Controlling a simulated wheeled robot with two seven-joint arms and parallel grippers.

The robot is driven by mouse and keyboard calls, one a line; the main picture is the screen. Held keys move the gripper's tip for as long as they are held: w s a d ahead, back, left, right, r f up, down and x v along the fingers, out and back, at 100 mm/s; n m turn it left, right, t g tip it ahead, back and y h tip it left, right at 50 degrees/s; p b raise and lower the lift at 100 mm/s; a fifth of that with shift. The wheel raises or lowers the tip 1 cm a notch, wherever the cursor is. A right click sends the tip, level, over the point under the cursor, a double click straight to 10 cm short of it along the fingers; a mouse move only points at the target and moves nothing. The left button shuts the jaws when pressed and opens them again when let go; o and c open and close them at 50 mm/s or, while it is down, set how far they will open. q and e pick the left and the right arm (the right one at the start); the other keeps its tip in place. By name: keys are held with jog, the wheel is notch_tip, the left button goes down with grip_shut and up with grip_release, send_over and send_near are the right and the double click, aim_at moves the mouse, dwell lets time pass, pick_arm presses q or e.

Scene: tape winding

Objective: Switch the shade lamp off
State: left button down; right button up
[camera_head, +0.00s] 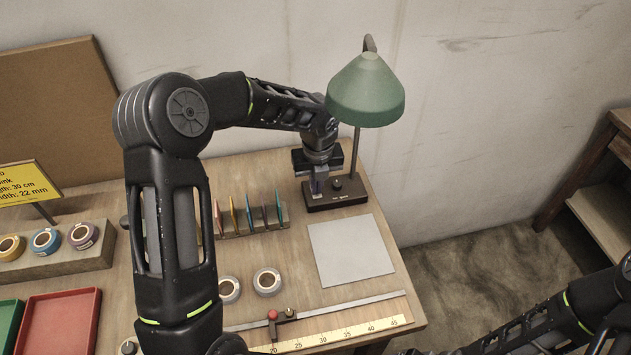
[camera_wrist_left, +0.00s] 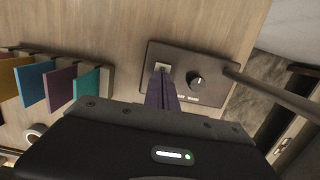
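The shade lamp has a green shade (camera_head: 366,92) on a thin stem, and a dark base (camera_head: 350,199) at the table's back right. The base carries a round black knob (camera_wrist_left: 197,80) and, to its left, a small pale switch plate (camera_wrist_left: 164,67). My left gripper (camera_head: 316,187) points down over the left part of the base. In the left wrist view its purple-grey fingers (camera_wrist_left: 160,82) are together, with nothing seen between them. Their tips are at the switch plate and hide part of it. I cannot tell whether they touch it. No clear glow shows under the shade.
A rack of upright coloured cards (camera_head: 250,219) stands left of the base. A pale grey sheet (camera_head: 351,250) lies in front of it. Two tape rolls (camera_head: 267,281) and a ruler (camera_head: 340,336) lie nearer. The lamp's stem (camera_head: 355,155) rises right of my left gripper.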

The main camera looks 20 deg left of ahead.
pick_arm(q)
jog(key=shift+s+f, duration=0.2)
jog(key=shift+f, duration=0.05)
notch_tip(320, 180, up, 8)
jog(key=b, duration=0.1)
jog(key=shift+s+d, duration=0.2)
jog(key=shift+d, duration=0.1)
jog(key=shift+a+r, duration=0.1)
jog(key=shift+r, duration=0.05)
